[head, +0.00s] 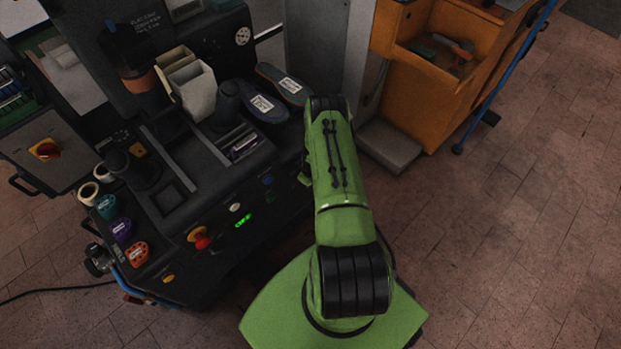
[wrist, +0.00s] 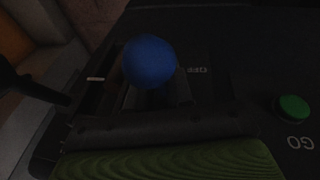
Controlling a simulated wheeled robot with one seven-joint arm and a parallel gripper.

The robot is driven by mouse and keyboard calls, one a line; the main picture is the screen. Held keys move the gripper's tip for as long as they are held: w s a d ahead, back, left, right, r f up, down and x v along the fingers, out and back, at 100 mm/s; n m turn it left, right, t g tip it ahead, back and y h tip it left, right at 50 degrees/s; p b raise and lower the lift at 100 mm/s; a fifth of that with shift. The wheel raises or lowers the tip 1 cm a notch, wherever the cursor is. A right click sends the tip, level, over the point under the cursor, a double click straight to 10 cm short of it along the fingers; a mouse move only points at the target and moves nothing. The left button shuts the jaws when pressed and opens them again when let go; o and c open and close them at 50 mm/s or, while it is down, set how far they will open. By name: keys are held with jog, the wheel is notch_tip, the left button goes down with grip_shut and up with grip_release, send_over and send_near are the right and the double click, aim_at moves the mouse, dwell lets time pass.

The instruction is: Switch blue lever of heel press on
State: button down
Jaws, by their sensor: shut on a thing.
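The blue lever's round blue knob (wrist: 150,62) shows in the wrist view, above a dark slotted plate with lettering that seems to read OFF beside it. My gripper (wrist: 152,92) is at the lever just below the knob, its dark jaws shut on it; the exact contact is too dark to make out. The lever's shaft is mostly hidden. In the head view the heel press (head: 220,195) is the dark machine on the left. My green arm reaches its right side there and hides the lever and my gripper.
A green GO button (wrist: 292,107) lies right of the lever in the wrist view. The head view shows a red knob (head: 201,241) on the press front, shoe parts (head: 265,103) on top, and an orange cabinet (head: 440,60) behind right.

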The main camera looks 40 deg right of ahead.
jog(key=c, duration=1.1)
grip_release()
jog(key=p+v, duration=0.5)
jog(key=v, duration=1)
jog(key=shift+r, duration=0.35)
jog(key=w+a+r+p, duration=0.1)
jog(key=w+a+r, duration=0.1)
jog(key=r, duration=0.5)
jog(key=w+a+r, duration=0.1)
jog(key=w+r, duration=0.2)
jog(key=r, duration=0.5)
jog(key=s+a+r+t+p, duration=0.1)
jog(key=a+r, duration=0.4)
jog(key=r, duration=0.4)
jog(key=s+a+r+p, duration=0.1)
jog(key=a+r, duration=0.3)
jog(key=r, duration=0.5)
jog(key=s+a+r+p, duration=0.1)
jog(key=s+a+r, duration=0.3)
jog(key=s+r, duration=0.1)
jog(key=s+a+r+m+t+y, duration=0.1)
jog(key=s+a+r, duration=0.2)
jog(key=s+r, duration=0.2)
jog(key=s+a+r+p, duration=0.1)
jog(key=s+a+r, duration=0.3)
jog(key=s, duration=0.5)
jog(key=shift+s+a+r+t+y+p, duration=0.3)
jog(key=shift+r+y+p, duration=0.1)
jog(key=shift+r, duration=0.2)
